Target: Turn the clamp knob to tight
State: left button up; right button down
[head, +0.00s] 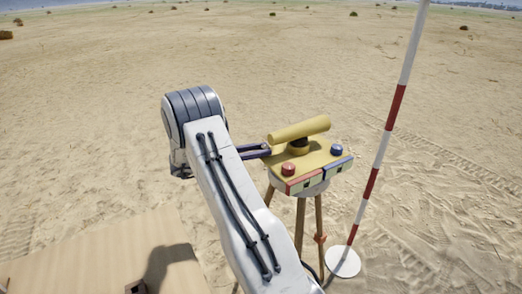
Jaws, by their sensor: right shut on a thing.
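A yellow survey instrument (310,157) with a yellow tube (298,129) on top stands on a wooden tripod. A red knob (288,169) and a blue knob (336,150) sit on its top face, both clear of my gripper. My right gripper (262,151) reaches the left side of the instrument with its dark fingers. It is shut on a small part there, which I take to be the clamp knob; the fingers hide it, and its turn position cannot be read. My left gripper is not in view.
A red and white pole (386,137) stands right of the tripod on a white round base (343,262). The tripod legs (300,222) are just right of my right arm. A flat tan surface (85,255) lies lower left. Open sand surrounds the instrument.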

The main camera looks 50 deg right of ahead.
jog(key=shift+w+d+m+g+y+b, duration=0.15)
jog(key=shift+m+g+y+b, duration=0.1)
jog(key=shift+m+g+y, duration=0.8)
jog(key=shift+w+m+g+y+b, duration=0.1)
jog(key=shift+m+g+y+b, duration=0.1)
jog(key=shift+m+g+y, duration=0.85)
jog(key=shift+g, duration=0.4)
jog(key=c, duration=0.6)
grip_release()
